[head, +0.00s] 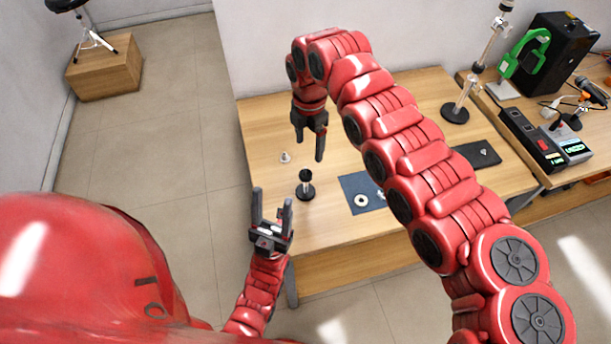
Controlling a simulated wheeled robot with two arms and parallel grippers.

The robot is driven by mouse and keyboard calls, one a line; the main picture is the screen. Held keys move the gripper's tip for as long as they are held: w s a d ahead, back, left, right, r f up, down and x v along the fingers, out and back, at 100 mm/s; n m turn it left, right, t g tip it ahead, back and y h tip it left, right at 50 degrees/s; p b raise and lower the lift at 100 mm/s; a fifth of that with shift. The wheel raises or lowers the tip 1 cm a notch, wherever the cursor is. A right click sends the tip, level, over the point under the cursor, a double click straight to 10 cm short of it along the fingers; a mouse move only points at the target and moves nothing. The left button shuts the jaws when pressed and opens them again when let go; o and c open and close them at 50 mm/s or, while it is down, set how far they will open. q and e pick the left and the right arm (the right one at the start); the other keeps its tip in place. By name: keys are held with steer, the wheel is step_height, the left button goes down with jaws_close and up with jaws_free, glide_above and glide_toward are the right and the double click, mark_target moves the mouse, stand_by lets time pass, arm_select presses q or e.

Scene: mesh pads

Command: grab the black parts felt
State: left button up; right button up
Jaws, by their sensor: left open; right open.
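A flat black piece (474,158), which looks like the black parts felt, lies on the wooden table right of my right arm. A small light item or mark shows on it, and my arm may hide its left part. A dark blue mat (352,184) lies nearer the middle, partly behind my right arm, with a pale ring (361,201) on it. My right gripper (310,150) is open and empty, pointing down above the table's left part. My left gripper (272,198) is open and empty, pointing up at the table's front left edge. Both are well left of the black piece.
A small black stand (305,187) is on the table between my grippers, with a small metal part (285,158) behind it. A black-based stand (455,113) is at the back right. A second table at right holds devices and a black box (556,50). The table's back left is clear.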

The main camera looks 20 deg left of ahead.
glide_above(305, 176)
steer(key=f, duration=0.5)
steer(key=shift+w+d, duration=0.35)
steer(key=shift+d, duration=0.05)
steer(key=f, duration=0.3)
steer(key=a+f+b, duration=0.1)
steer(key=f, duration=0.1)
steer(key=shift+s+f, duration=0.15)
steer(key=shift+f, duration=0.2)
steer(key=shift+d+r, duration=0.1)
jaws_close()
